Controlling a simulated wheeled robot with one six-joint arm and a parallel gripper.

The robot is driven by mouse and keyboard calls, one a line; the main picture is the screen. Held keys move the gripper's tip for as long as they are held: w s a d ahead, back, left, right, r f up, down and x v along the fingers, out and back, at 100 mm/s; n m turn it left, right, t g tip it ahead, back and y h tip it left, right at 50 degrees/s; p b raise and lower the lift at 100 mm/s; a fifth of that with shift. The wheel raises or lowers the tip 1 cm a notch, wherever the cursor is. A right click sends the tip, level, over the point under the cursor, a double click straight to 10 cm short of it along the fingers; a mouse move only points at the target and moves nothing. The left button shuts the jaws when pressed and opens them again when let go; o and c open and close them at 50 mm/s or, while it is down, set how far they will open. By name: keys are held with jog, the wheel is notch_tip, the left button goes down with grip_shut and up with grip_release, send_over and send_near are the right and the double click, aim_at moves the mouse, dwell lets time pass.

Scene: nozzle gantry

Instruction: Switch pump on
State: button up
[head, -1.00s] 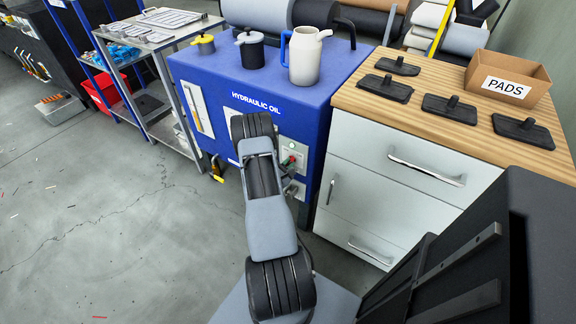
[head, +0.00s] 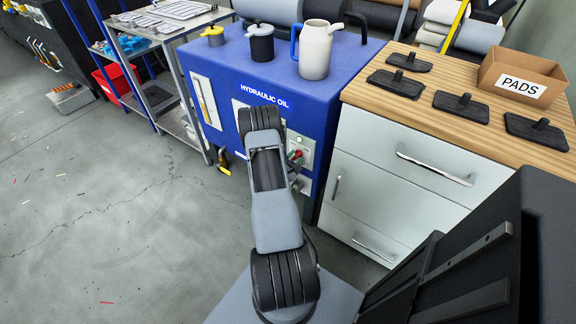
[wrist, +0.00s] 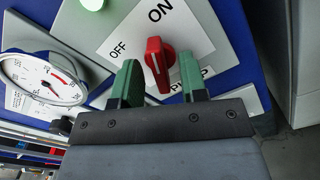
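The blue hydraulic oil cabinet (head: 222,90) stands ahead with a light control panel on its front. In the wrist view a red rotary knob (wrist: 157,62) sits on a white plate (wrist: 193,38) marked OFF and ON, with a partly covered PUMP label. The knob also shows small in the head view (head: 295,155). My gripper (wrist: 160,84) is open, its green-padded fingertips apart on either side of the knob's lower end. A gap shows on both sides, and I cannot tell whether either touches. In the head view my arm hides most of the gripper.
A round pressure gauge (wrist: 44,79) is left of the knob, and a pale green lamp (wrist: 93,3) is above left. A drawer cabinet (head: 420,150) with black pads and a PADS box (head: 522,75) stands close on the right. Open floor (head: 90,220) lies left.

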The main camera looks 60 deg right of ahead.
jog(key=a, duration=1.3)
jog(key=shift+a+p, duration=0.15)
jog(key=shift+p, duration=0.15)
